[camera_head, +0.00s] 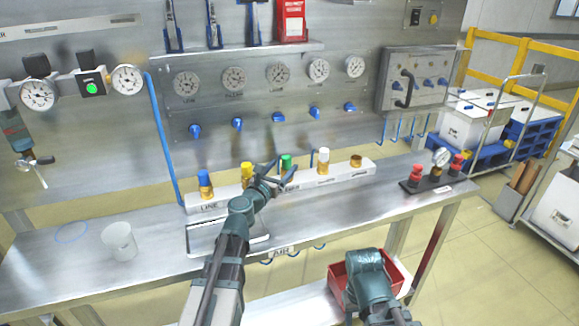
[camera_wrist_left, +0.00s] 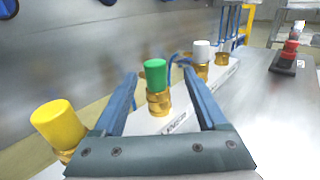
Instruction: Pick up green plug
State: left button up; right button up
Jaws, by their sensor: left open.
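The green plug (camera_head: 286,162) sits upright in a brass fitting on the white manifold rail on the bench. In the left wrist view the green plug (camera_wrist_left: 155,74) stands between the two blue fingers of my left gripper (camera_wrist_left: 160,80), apart from both. My left gripper (camera_head: 275,178) is open and empty, close to the plug. My right arm (camera_head: 372,275) shows at the lower right over a red bin, but its fingers are not visible.
The yellow plug (camera_head: 246,170) and white plug (camera_head: 323,157) flank the green one on the rail (camera_head: 345,174). A blue plug (camera_head: 203,177) is at its left end. A white cup (camera_head: 120,241) stands on the bench. A black block (camera_head: 428,187) with red knobs stands at right.

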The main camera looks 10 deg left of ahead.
aim_at(285, 160)
pick_arm(q)
jog(key=shift+w+r, duration=0.15)
jog(key=shift+w, duration=0.25)
jog(key=w, duration=0.4)
jog(key=shift+w+d+r, duration=0.1)
jog(key=shift+w, duration=0.1)
jog(key=shift+d, duration=0.1)
jog(key=shift+s, duration=0.1)
jog(key=shift+c, duration=0.6)
grip_shut()
